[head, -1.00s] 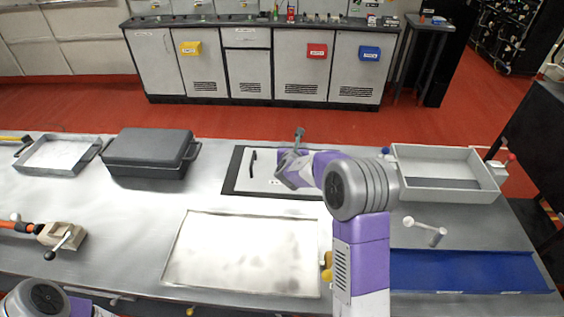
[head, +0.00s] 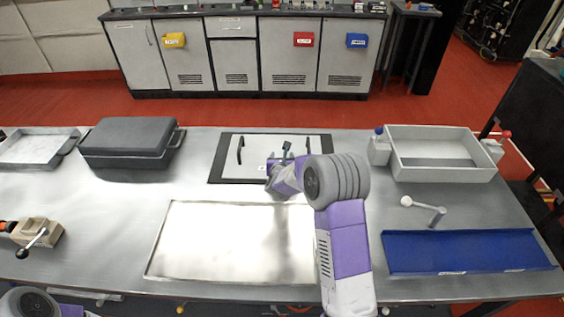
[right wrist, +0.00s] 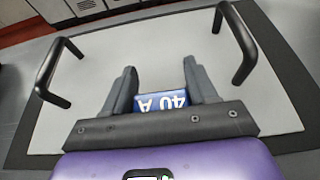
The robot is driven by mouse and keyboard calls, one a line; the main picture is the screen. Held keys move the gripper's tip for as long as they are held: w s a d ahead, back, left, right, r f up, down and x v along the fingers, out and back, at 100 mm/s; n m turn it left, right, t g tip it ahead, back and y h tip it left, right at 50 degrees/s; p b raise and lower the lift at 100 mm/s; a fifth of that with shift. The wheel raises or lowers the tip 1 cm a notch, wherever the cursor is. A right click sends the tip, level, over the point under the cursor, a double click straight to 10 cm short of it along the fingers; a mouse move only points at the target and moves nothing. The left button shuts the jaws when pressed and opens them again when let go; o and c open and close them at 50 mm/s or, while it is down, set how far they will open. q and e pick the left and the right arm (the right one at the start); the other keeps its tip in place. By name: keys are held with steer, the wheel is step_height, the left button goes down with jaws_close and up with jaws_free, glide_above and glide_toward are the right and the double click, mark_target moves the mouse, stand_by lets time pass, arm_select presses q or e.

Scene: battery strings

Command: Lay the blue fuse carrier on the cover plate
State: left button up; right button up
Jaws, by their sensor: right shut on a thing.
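The cover plate (head: 262,144) is a pale flat plate with two black bar handles, lying in a dark border at the back middle of the bench. It fills most of the right wrist view (right wrist: 165,58). My right gripper (head: 287,152) is over the near middle of the plate, between the handles. In the right wrist view its fingers (right wrist: 160,92) are shut on the blue fuse carrier (right wrist: 162,102), whose white label reads 40 A. I cannot tell whether the carrier touches the plate. In the head view it is hidden behind the gripper. My left gripper is out of view.
A pale framed panel (head: 235,245) lies in front of the plate. A dark case (head: 130,140) and a shallow tray (head: 72,148) stand to the left.

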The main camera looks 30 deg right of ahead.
steer(key=shift+f, duration=0.5)
steer(key=shift+f, duration=0.1)
steer(key=o, duration=1.1)
steer(key=shift+r, duration=0.2)
steer(key=p+v, duration=0.1)
steer(key=v, duration=1.1)
steer(key=shift+p, duration=0.35)
